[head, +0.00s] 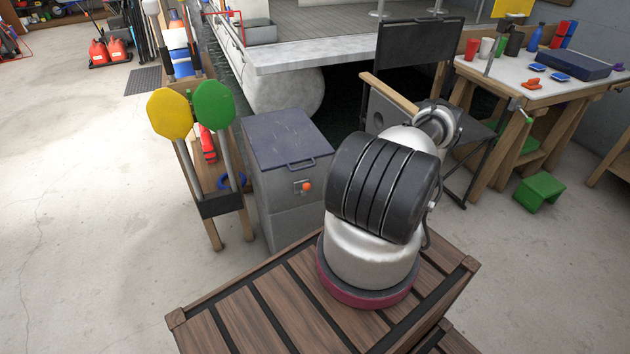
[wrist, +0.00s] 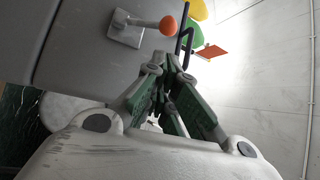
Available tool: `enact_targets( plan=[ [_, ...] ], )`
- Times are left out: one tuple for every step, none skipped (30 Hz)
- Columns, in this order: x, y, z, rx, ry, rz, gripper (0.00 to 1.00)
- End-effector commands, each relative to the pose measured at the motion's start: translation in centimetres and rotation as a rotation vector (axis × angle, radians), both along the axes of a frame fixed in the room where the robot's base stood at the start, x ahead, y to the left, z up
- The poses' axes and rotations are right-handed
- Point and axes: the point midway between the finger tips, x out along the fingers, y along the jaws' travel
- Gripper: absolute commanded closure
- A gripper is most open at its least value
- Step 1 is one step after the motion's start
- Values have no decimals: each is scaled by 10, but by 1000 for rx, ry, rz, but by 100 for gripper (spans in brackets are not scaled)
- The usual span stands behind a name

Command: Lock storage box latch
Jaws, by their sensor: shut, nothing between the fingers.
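The storage box (head: 285,222) is grey with a dark lid (head: 285,138) that lies closed and has a bar handle at its front edge. The latch (head: 300,187), a small metal plate with an orange-knobbed lever, sits on the box front just below the lid. In the wrist view the latch plate (wrist: 126,30) and the orange knob (wrist: 168,24) are close beyond my fingertips. My gripper (wrist: 168,62) is shut and empty, apart from the knob. The dark lid handle (wrist: 186,38) shows beside the fingertips. In the head view my arm hides the gripper.
A wooden rack with yellow (head: 170,113) and green (head: 214,104) paddles stands left of the box. A folding chair (head: 420,50) and a cluttered workbench (head: 540,88) are at right. The boat dock (head: 330,55) is behind. Open concrete floor lies at left.

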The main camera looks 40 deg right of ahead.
Motion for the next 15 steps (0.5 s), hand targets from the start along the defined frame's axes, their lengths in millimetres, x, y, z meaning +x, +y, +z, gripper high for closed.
enact_targets(
  plan=[
    [0,0,0,0,0,0,100],
    [0,0,0,-1,0,0,100],
    [1,0,0,-2,1,1,100],
    [2,1,0,-2,1,1,100],
    [3,2,1,-2,1,2,100],
    [6,3,1,-1,1,3,100],
    [8,4,2,-1,1,3,100],
    [12,6,3,-1,1,3,100],
    [17,9,4,-2,0,5,100],
    [22,11,5,-2,0,5,100],
    [26,14,7,-3,0,6,100],
    [33,17,8,-3,1,5,100],
    [38,20,9,-3,1,5,100],
    [43,22,10,-3,1,5,100],
    [50,26,12,-3,0,6,100]
  ],
)
